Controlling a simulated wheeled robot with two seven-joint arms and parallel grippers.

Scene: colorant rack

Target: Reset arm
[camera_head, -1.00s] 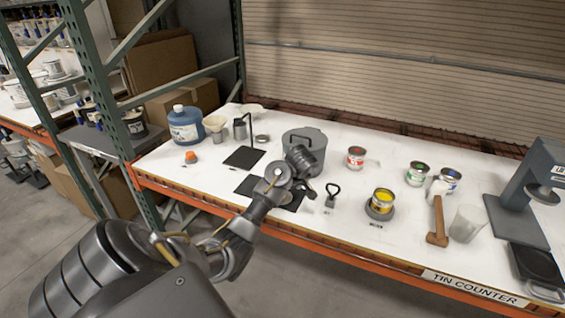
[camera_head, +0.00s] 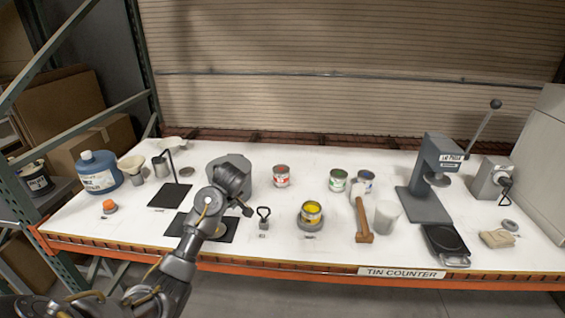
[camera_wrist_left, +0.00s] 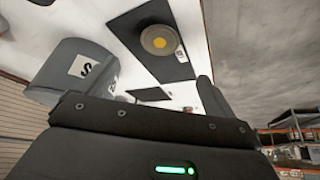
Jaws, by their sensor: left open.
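My left arm comes in from the lower left in the head view. My left gripper (camera_head: 246,208) is over the counter, in front of the grey pot (camera_head: 222,162) and above the dark mat (camera_head: 223,230), hiding parts of both. The gripper is open, and I see nothing held in it. In the left wrist view, the gripper's dark body fills the bottom, and a grey pot (camera_wrist_left: 62,65) with a white label is at the left. My right arm and gripper are in neither view.
The white counter (camera_head: 290,240) holds a blue jug (camera_head: 98,172), a yellow paint tin (camera_head: 311,212), other tins, a mallet (camera_head: 363,222) and a grey press (camera_head: 432,180). An orange beam (camera_head: 300,268) runs along its front edge. Bare counter lies between the items.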

